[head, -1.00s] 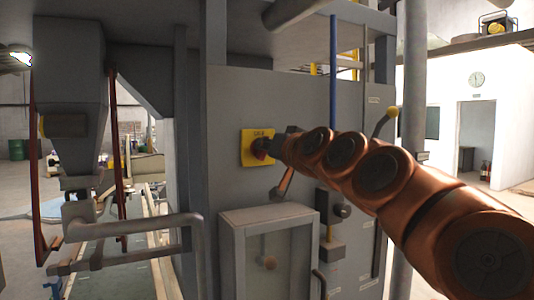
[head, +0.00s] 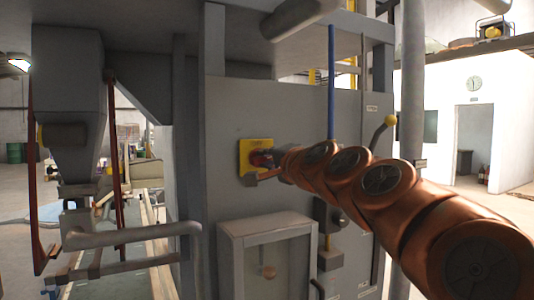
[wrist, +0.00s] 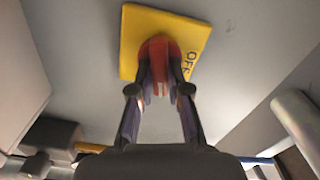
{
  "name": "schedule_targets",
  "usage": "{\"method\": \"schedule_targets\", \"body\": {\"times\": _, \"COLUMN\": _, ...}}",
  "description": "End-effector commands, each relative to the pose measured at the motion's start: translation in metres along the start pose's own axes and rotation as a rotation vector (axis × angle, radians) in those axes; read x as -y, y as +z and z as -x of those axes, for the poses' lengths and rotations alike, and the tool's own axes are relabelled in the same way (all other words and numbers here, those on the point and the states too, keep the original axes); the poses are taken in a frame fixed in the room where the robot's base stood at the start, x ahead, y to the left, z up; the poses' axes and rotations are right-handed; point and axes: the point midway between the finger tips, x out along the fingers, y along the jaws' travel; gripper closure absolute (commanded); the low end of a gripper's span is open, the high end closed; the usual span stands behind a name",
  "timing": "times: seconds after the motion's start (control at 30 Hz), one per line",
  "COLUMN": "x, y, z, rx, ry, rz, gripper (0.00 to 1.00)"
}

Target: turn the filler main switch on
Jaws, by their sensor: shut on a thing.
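The main switch is a red knob (wrist: 157,48) on a yellow plate (wrist: 197,32), mounted on the grey cabinet face. In the wrist view, dark letters reading OFF show on the plate to the right of the knob, turned on their side. My gripper (wrist: 160,88) has its two fingers closed on the knob from either side. In the head view the yellow plate (head: 245,155) and part of the red knob (head: 260,158) show at the tip of my copper arm. My gripper (head: 268,164) partly covers the knob there, and any other lettering is unclear.
A grey box with a clear front (head: 268,262) stands out below the switch. A grey rail (head: 135,235) runs at the lower left.

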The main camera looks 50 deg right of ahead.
Motion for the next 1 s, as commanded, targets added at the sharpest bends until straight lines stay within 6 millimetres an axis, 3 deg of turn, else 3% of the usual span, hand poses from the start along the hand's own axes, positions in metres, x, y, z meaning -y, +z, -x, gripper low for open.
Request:
{"method": "schedule_targets", "body": {"times": 0.4, "x": -0.0010, "y": 0.0012, "z": -0.0002, "rx": 0.003, "ry": 0.002, "rz": -0.235, "gripper": 1.00}}
{"method": "schedule_targets", "body": {"times": 1.0, "x": -0.0020, "y": 0.0007, "z": -0.0001, "rx": 0.001, "ry": 0.000, "rz": -0.286, "gripper": 1.00}}
